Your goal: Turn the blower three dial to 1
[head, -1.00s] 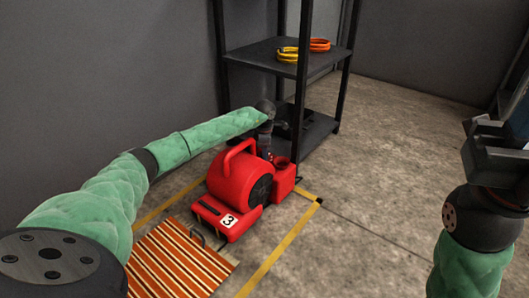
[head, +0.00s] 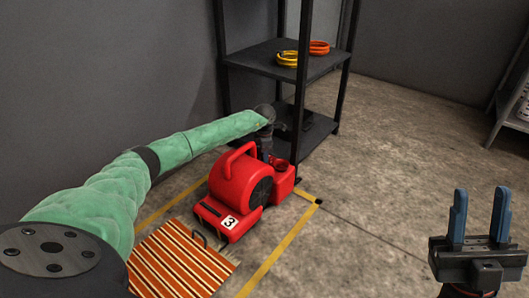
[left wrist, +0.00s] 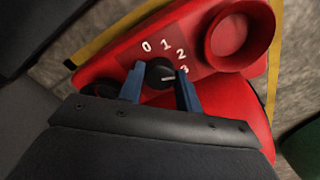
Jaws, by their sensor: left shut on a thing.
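The red blower (head: 235,185) with a number 3 label stands on the floor inside yellow tape. In the left wrist view, its black dial (left wrist: 158,71) sits on a red panel (left wrist: 200,72) printed 0, 1, 2 and 3. The dial's white mark points right, close to the 3. My left gripper (left wrist: 160,84) is shut on the dial, one blue finger on each side. In the head view, my left wrist is behind the blower and its fingertips are hidden. My right gripper (head: 479,220) is open and empty at the right, fingers pointing up.
A black shelf unit (head: 265,57) stands behind the blower, with yellow (head: 288,58) and orange (head: 319,47) coils on it. The floor between the blower and my right gripper is clear.

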